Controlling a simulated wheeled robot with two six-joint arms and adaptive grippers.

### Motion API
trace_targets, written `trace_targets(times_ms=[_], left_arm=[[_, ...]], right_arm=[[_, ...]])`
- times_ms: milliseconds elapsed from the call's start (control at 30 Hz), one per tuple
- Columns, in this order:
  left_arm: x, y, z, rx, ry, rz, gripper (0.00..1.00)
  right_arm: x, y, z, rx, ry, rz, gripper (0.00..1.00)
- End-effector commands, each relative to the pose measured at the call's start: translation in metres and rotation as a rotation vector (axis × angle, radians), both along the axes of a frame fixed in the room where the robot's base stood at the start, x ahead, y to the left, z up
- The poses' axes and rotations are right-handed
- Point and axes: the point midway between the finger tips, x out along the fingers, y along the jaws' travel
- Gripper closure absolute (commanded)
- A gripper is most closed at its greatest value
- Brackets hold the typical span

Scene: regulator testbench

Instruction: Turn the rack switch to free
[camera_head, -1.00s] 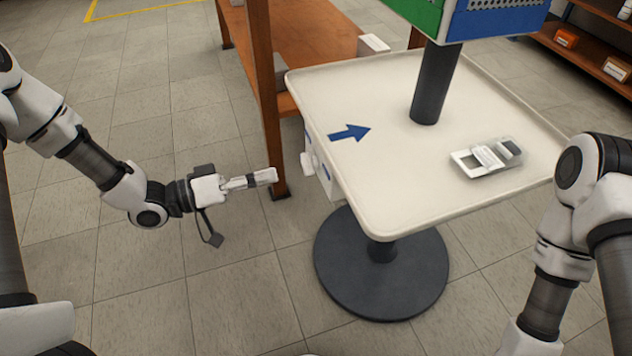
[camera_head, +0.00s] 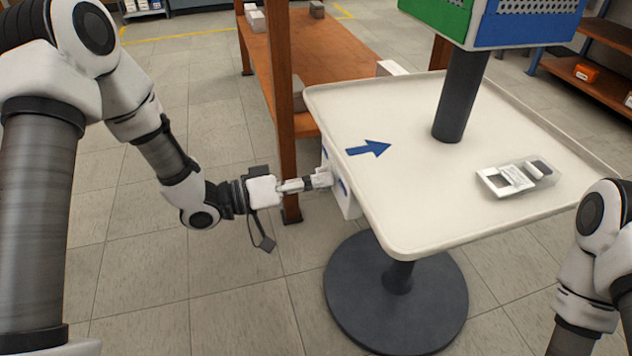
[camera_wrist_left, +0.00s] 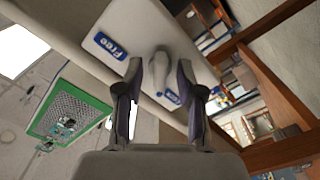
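The rack switch is a pale lever knob (camera_wrist_left: 159,71) on a white panel (camera_wrist_left: 145,28) in the left wrist view. A blue label reading "Free" (camera_wrist_left: 110,45) lies to one side of it, and a second blue label (camera_wrist_left: 172,96) is partly hidden behind the knob and fingers. In the head view the switch panel (camera_head: 349,203) hangs at the table's left side; the knob is hidden by my gripper. My left gripper (camera_head: 326,178) is at the panel, its two fingers (camera_wrist_left: 160,76) apart on either side of the knob; contact is unclear. My right gripper is out of view.
The white table (camera_head: 430,225) on a round dark base (camera_head: 395,305) carries a blue arrow (camera_head: 368,148), a dark post (camera_head: 460,95) and a small device (camera_head: 518,178). An orange-brown rack (camera_head: 285,130) stands close behind my left gripper. Floor (camera_head: 235,290) is clear in front.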

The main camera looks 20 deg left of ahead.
Motion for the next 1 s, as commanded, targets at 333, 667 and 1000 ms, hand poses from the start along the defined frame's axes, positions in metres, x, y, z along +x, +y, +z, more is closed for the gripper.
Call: trace_targets(times_ms=[333,667,1000], left_arm=[[0.000,0.000,0.000,0.001,0.000,-0.001,1.00],[0.000,0.000,0.001,0.042,-0.060,0.000,1.00],[0.000,0.000,0.001,0.180,-0.262,-0.001,1.00]], right_arm=[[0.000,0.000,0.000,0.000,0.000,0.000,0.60],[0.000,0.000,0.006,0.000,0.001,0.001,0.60],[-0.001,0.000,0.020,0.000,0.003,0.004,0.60]])
